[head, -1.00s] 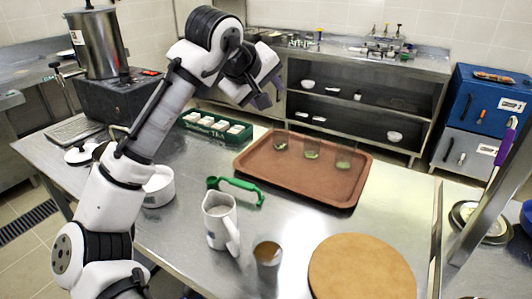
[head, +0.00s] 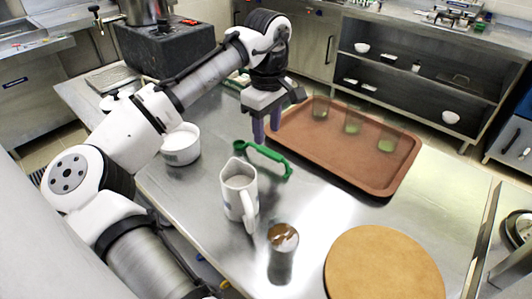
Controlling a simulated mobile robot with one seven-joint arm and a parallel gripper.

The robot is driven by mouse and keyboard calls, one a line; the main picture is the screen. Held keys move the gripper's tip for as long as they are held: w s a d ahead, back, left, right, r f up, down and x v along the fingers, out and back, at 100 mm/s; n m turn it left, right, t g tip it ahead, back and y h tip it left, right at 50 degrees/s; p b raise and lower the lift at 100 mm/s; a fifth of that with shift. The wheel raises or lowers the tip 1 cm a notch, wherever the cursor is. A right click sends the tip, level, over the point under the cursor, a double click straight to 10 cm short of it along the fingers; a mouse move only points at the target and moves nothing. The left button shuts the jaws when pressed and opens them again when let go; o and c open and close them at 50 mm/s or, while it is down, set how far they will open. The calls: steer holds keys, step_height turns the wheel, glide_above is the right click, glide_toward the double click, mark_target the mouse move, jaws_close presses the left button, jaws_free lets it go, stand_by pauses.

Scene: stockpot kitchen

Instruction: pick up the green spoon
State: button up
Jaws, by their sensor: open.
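The green spoon (head: 270,156) lies on the steel table in the head view, behind the white pitcher and in front of the brown tray. Its round bowl end points left and its thick curved handle points right. My gripper (head: 266,133) hangs above the spoon, pointing down with its purple-grey fingers. It is open and holds nothing. The fingertips appear close to the spoon's middle, but I cannot tell the exact height between them.
A white pitcher (head: 240,192) and a metal cup (head: 283,240) stand in front of the spoon. A brown tray (head: 397,178) with several glasses is behind right. A white pot (head: 181,146) stands left, and a round wooden board (head: 383,265) lies front right.

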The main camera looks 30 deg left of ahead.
mark_target(266, 150)
steer(key=f, duration=0.4)
steer(key=shift+s+f+p, duration=0.1)
steer(key=shift+s+p, duration=0.2)
steer(key=shift+p, duration=0.1)
steer(key=shift+f, duration=0.6)
jaws_close()
